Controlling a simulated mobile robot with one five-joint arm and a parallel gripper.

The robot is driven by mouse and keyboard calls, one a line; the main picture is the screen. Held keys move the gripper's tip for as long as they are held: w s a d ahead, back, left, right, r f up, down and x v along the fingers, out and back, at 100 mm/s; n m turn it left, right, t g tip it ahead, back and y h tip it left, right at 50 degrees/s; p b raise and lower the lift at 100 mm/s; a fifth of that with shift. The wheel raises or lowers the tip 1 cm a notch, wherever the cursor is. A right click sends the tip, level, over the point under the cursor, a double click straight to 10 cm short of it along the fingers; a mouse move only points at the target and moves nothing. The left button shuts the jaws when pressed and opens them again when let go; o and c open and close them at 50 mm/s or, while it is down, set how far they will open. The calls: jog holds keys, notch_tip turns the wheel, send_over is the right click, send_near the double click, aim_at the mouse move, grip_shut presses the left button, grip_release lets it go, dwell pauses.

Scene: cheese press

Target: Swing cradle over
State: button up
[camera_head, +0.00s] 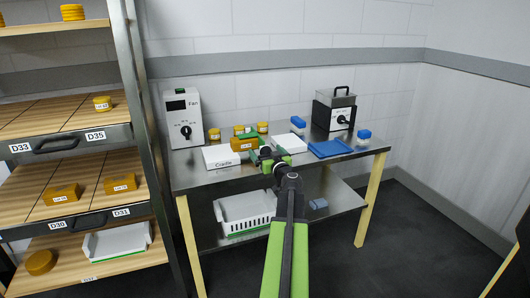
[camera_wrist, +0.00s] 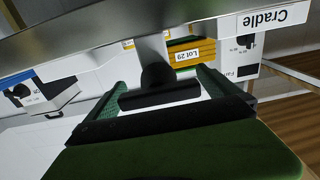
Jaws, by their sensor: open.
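The cradle (camera_head: 222,157) is a white block labelled "Cradle" at the table's front left. In the wrist view, which is turned upside down, its labelled face (camera_wrist: 272,20) is at the upper right. A yellow cheese block (camera_head: 243,145) stands beside it; it shows in the wrist view with a "Lot 29" label (camera_wrist: 190,52). My gripper (camera_head: 267,154) is at the table's front edge, right of the cradle. In the wrist view its green-lined fingers (camera_wrist: 160,88) stand apart.
The metal table (camera_head: 205,178) holds a fan control box (camera_head: 183,118), small cheeses, a white block (camera_head: 290,142), a blue tray (camera_head: 330,149) and a dark device with a dial (camera_head: 335,112). A white crate (camera_head: 246,213) is on the lower shelf. A cheese rack (camera_head: 75,138) stands left.

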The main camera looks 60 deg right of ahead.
jog(key=shift+s, duration=0.1)
jog(key=c, duration=1.9)
jog(key=shift+s+d, duration=0.1)
jog(key=shift+d, duration=0.2)
jog(key=shift+c, duration=0.5)
jog(key=shift+a, duration=0.1)
jog(key=shift+s, duration=0.15)
